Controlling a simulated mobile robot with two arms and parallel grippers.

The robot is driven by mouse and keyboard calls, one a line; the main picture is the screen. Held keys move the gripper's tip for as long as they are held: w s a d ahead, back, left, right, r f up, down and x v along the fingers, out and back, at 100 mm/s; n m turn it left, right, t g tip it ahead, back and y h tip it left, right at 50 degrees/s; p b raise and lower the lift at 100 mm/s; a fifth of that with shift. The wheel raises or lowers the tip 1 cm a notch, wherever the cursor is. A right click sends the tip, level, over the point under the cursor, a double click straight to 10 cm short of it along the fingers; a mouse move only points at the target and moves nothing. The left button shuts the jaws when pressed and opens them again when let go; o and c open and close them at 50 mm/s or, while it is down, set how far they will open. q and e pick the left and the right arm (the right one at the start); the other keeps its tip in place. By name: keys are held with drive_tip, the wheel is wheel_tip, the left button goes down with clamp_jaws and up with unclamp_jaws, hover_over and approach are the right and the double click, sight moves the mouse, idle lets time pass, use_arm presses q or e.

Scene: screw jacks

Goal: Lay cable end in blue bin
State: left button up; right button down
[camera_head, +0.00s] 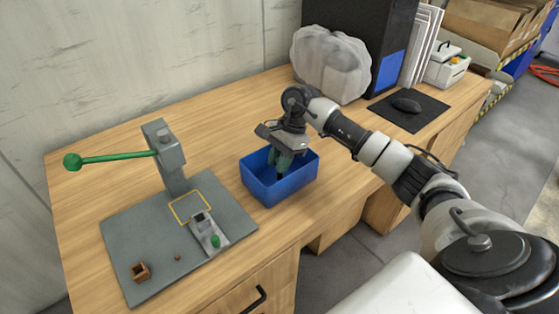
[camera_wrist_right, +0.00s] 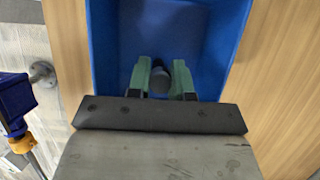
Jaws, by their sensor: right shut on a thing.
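The blue bin (camera_head: 278,191) stands on the wooden table in the middle of the head view. It fills the upper part of the right wrist view (camera_wrist_right: 240,20). My right gripper (camera_head: 282,172) points down into the bin, with its fingertips below the rim. In the right wrist view its two green fingers (camera_wrist_right: 160,82) are shut on a small dark grey cylindrical piece, the cable end (camera_wrist_right: 160,79). The bin floor around it looks empty. My left gripper is in neither view.
A grey press with a green lever (camera_head: 118,157) stands on a base plate (camera_head: 140,235) left of the bin. A small brown box (camera_head: 140,272) sits on the plate. A wrapped bag (camera_head: 330,63) and a mouse on a black mat (camera_head: 408,113) are behind and right. Table left of the bag is clear.

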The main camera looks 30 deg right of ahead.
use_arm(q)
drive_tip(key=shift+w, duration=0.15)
use_arm(e)
drive_tip(key=shift+f, duration=0.1)
drive_tip(key=c, duration=1)
unclamp_jaws()
drive_tip(key=shift+c, duration=0.2)
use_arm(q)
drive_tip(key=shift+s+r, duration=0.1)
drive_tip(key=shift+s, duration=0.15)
use_arm(e)
drive_tip(key=shift+o, duration=0.2)
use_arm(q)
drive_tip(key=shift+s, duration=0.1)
use_arm(e)
drive_tip(key=shift+r, duration=0.2)
drive_tip(key=shift+r+p, duration=0.2)
drive_tip(key=shift+p, duration=0.15)
use_arm(q)
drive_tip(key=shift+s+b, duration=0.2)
drive_tip(key=shift+b, duration=0.1)
use_arm(e)
drive_tip(key=v, duration=1.1)
drive_tip(key=shift+d+r, duration=0.25)
drive_tip(key=shift+r, duration=0.1)
